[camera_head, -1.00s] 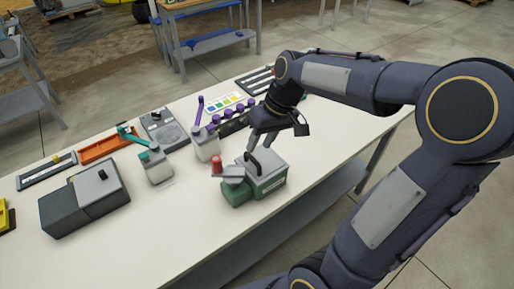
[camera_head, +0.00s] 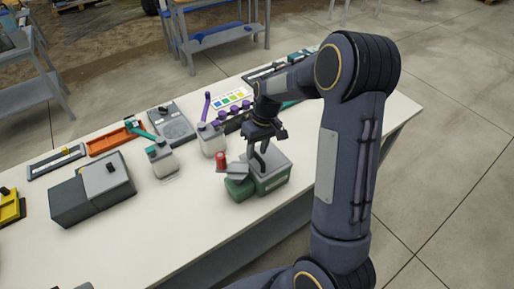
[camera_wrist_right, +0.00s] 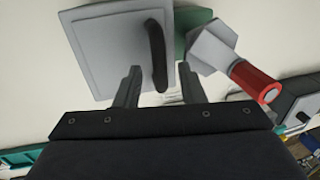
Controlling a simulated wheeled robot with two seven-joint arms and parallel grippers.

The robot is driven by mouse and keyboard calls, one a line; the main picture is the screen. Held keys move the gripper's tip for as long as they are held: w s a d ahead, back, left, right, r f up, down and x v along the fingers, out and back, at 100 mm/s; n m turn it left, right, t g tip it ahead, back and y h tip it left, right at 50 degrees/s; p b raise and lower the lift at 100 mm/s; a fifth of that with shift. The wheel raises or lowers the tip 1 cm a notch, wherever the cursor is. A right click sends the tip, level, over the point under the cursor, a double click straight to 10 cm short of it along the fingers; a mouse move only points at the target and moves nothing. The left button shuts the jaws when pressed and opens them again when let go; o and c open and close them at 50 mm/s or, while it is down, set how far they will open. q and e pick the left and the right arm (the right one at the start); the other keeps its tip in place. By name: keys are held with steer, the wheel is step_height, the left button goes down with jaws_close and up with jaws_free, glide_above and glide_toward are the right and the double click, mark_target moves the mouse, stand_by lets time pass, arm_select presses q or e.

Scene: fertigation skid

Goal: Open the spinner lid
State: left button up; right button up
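The spinner looks to be the green-based box (camera_head: 273,183) near the front edge of the table. Its grey square lid (camera_wrist_right: 115,45) lies flat and looks shut. A black upright handle (camera_wrist_right: 157,50) stands on the lid near one edge. A red-tipped grey lever part (camera_wrist_right: 250,80) sits beside it; the red part shows in the head view too (camera_head: 221,161). My right gripper (camera_head: 259,160) points down over the lid. In the wrist view its two fingers (camera_wrist_right: 160,78) are apart, with the near end of the handle between them; contact cannot be told. My left gripper is not in view.
A dark grey box (camera_head: 84,195) stands at the left. The front of the table is clear.

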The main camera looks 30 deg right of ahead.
steer(key=shift+f, duration=0.1)
jaws_close()
stand_by(0.4)
